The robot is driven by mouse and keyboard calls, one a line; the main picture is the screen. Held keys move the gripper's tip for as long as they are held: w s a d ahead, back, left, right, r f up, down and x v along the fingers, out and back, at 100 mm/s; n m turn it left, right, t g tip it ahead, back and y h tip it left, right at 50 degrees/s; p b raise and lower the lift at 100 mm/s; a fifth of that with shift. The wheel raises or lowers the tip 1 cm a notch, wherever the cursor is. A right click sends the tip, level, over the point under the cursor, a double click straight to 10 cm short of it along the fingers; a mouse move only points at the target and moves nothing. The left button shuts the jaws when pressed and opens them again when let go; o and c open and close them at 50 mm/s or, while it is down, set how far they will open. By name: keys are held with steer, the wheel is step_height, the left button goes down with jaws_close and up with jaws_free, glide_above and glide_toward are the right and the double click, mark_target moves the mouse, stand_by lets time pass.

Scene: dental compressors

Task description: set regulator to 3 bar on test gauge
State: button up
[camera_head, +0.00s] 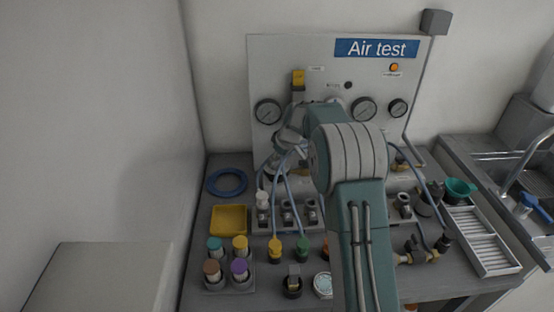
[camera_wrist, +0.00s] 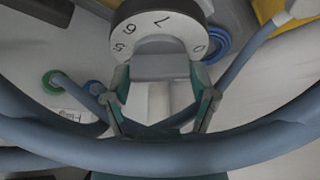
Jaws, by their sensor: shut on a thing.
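In the wrist view, a round white dial face (camera_wrist: 124,35) with black figures, 5, 6, 7 and 0 among them, surrounds a grey grip piece (camera_wrist: 160,67), which looks like the regulator knob. My gripper (camera_wrist: 160,78) has its two teal fingers shut on this grey piece, one on each side. In the head view, my arm covers the middle of the Air test panel (camera_head: 320,60) and hides the fingertips and the knob.
Blue-grey hoses (camera_wrist: 160,150) cross close before the wrist camera. A yellow tray (camera_head: 229,219), coloured-cap bottles (camera_head: 240,270), a blue hose coil (camera_head: 227,182) and fittings crowd the bench. A slotted white tray (camera_head: 485,242) lies right, beside a sink.

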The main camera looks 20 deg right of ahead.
steer(key=m+h, duration=0.1)
steer(key=m, duration=0.1)
steer(key=m+h, duration=0.1)
steer(key=m, duration=0.2)
steer(key=shift+a+f+m+t, duration=0.1)
steer(key=shift+m+t, duration=0.2)
steer(key=shift+t, duration=0.1)
steer(key=m+h, duration=0.2)
steer(key=m, duration=0.4)
steer(key=m+g+h, duration=0.1)
steer(key=m, duration=0.2)
steer(key=m+h, duration=0.1)
steer(key=m, duration=0.1)
steer(key=shift+a+f+m+g, duration=0.1)
steer(key=shift+m+g, duration=0.3)
steer(key=m+g, duration=0.1)
steer(key=m, duration=0.1)
steer(key=m+h, duration=0.1)
steer(key=m, duration=0.2)
steer(key=shift+m+g, duration=0.3)
steer(key=shift+g, duration=0.1)
steer(key=shift+w, duration=0.1)
steer(key=o, duration=1)
steer(key=shift+a, duration=0.1)
steer(key=shift+r, duration=0.25)
